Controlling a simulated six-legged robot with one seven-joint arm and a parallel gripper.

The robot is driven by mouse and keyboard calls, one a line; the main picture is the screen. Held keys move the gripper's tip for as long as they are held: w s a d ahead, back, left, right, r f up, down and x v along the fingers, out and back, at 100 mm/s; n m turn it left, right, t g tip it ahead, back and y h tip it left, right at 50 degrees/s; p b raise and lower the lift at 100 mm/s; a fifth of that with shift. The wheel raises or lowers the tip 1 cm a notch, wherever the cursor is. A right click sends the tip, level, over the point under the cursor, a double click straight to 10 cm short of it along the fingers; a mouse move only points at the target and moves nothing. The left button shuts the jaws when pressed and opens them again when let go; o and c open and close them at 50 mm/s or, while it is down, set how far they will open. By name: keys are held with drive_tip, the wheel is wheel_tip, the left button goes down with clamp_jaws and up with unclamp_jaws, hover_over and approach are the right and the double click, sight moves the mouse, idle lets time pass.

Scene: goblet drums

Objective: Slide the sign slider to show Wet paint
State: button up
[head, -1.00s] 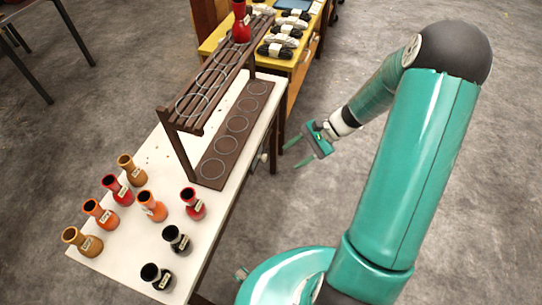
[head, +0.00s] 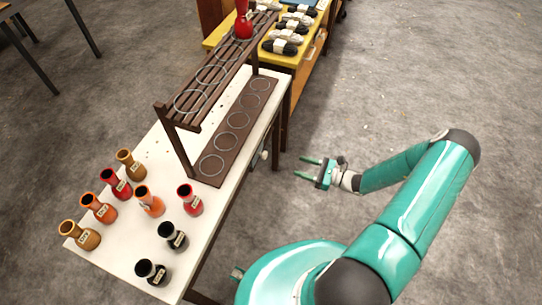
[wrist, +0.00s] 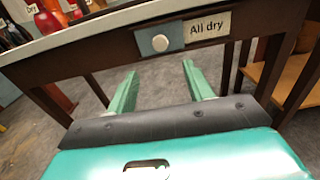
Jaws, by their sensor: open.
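The sign slider is on the front apron of the white-topped table. In the wrist view its round white knob (wrist: 160,43) sits on a blue-grey plate (wrist: 158,39) at the left, and the sign label (wrist: 208,28) beside it reads "All dry". In the head view the knob (head: 264,155) shows small at the table's side edge. My gripper (head: 305,167) is open and empty, its two green fingers apart and pointing at the table side. In the wrist view the fingers (wrist: 160,85) lie below the knob, apart from it. No "Wet paint" wording shows.
Several goblet drums (head: 150,201) in black, red, orange and tan stand on the white tabletop (head: 130,260). A brown slatted rack (head: 190,110) with rings stands there, a red drum on its top. A yellow table (head: 285,60) holding yarn stands behind. Floor to the right is clear.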

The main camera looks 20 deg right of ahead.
sight(266, 155)
drive_tip(key=x, duration=1.3)
drive_tip(key=shift+w, duration=0.1)
clamp_jaws()
